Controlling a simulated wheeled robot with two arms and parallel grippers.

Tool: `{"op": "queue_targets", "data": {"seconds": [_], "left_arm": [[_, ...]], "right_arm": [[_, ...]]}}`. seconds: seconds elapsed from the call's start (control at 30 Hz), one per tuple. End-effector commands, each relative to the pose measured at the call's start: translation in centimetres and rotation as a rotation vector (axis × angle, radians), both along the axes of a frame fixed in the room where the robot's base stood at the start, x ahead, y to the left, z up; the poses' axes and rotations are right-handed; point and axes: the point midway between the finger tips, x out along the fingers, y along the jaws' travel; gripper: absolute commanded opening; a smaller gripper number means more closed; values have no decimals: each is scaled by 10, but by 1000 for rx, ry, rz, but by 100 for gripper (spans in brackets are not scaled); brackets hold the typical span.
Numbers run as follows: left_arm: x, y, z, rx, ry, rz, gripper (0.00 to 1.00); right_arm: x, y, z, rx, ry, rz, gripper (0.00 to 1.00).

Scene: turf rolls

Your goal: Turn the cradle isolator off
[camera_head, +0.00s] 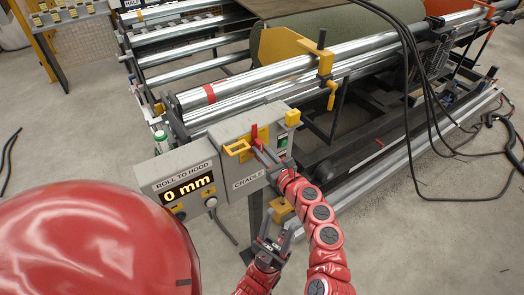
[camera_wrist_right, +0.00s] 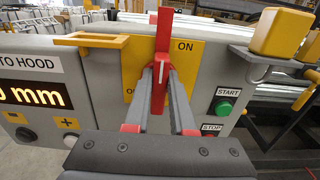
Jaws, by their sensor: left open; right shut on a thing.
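The cradle isolator is a red handle (camera_head: 257,132) on a yellow plate (camera_wrist_right: 187,60), on the front of the grey CRADLE box (camera_head: 248,180). In the right wrist view the red handle (camera_wrist_right: 163,35) stands about upright. The plate reads ON at its upper right; a label starting with O at lower left is mostly hidden by my fingers. My right gripper (camera_wrist_right: 160,75) is shut on the handle's lower part; it also shows at the box in the head view (camera_head: 264,152). My left gripper (camera_head: 273,238) is open and empty, below and in front of the box.
A yellow bracket (camera_wrist_right: 92,41) sticks out left of the handle. A green START button (camera_wrist_right: 224,107) and a red STOP button are at the right. The ROLL TO HOOD display (camera_head: 187,188) reads 0 mm. Black cables (camera_head: 415,80) hang at the right.

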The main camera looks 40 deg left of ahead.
Motion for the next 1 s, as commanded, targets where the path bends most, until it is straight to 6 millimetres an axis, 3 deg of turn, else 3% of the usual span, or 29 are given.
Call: {"op": "queue_targets", "data": {"seconds": [0.47, 1.0], "left_arm": [[0, 0, -5, 0, 0, 0, 50], [0, 0, -36, 0, 0, 0, 50]], "right_arm": [[0, 0, -1, -25, -63, -1, 0], [-6, 3, -5, -196, -477, 1, 0]]}}
